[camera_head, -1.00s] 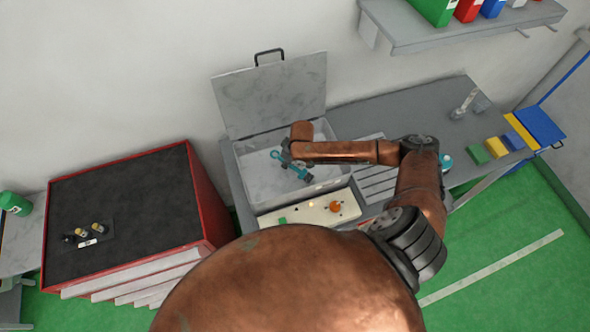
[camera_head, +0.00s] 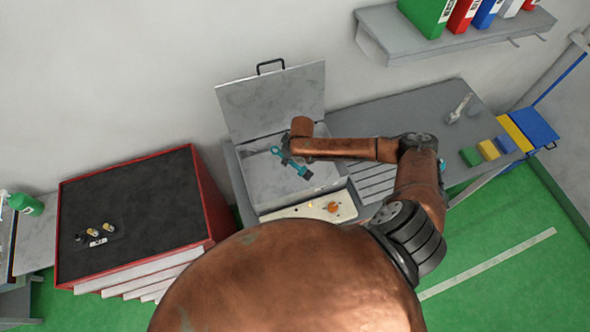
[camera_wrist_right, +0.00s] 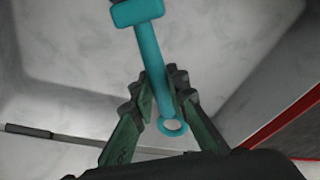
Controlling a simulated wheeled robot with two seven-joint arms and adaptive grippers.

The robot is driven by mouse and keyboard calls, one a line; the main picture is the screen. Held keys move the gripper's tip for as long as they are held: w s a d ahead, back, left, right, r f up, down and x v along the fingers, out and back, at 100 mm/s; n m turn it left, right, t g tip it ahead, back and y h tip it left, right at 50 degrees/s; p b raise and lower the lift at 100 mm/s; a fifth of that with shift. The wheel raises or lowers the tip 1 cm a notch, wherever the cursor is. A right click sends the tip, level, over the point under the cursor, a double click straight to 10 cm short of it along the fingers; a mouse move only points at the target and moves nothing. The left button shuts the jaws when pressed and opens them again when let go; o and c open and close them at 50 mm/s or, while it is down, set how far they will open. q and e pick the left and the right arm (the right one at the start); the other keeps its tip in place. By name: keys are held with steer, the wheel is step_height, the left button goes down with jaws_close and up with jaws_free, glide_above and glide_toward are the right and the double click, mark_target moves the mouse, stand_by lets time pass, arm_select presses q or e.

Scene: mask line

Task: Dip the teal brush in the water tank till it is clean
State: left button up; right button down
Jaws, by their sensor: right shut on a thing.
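The teal brush (camera_head: 292,163) is in my right gripper (camera_head: 285,158), over or inside the open grey water tank (camera_head: 262,187). In the right wrist view the fingers (camera_wrist_right: 157,105) are shut on the brush's handle (camera_wrist_right: 152,65). Its ring end lies near the gripper and its wider teal head (camera_wrist_right: 138,12) points away, partly cut off by the top edge. I cannot tell whether the head touches water, nor see its bristles. The tank's lid (camera_head: 272,102) stands open against the wall. My left gripper is not in view.
A panel with an orange knob (camera_head: 333,207) borders the tank's front. A red cabinet with a black top (camera_head: 140,205) stands to the left. Green, yellow and blue blocks (camera_head: 488,150) sit on the bench at the right. A shelf with binders (camera_head: 450,37) hangs above.

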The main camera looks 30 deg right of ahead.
steer(key=shift+w+p+v, duration=0.25)
steer(key=shift+p+v, duration=0.7)
steer(key=shift+v, duration=0.15)
steer(key=shift+a+r+p, duration=0.1)
steer(key=shift+r+p, duration=0.3)
steer(key=shift+r, duration=0.85)
steer(key=shift+w+a+v, duration=0.1)
steer(key=shift+w+v, duration=0.1)
steer(key=shift+v, duration=0.65)
steer(key=shift+w+a+v, duration=0.1)
steer(key=shift+w+v, duration=0.1)
steer(key=shift+v, duration=0.6)
steer(key=shift+w+v, duration=0.15)
steer(key=shift+v, duration=0.7)
steer(key=shift+r, duration=0.25)
steer(key=shift+w+v, duration=0.2)
steer(key=shift+v, duration=0.7)
steer(key=shift+w+v, duration=0.2)
steer(key=shift+v, duration=0.75)
steer(key=shift+a, duration=0.2)
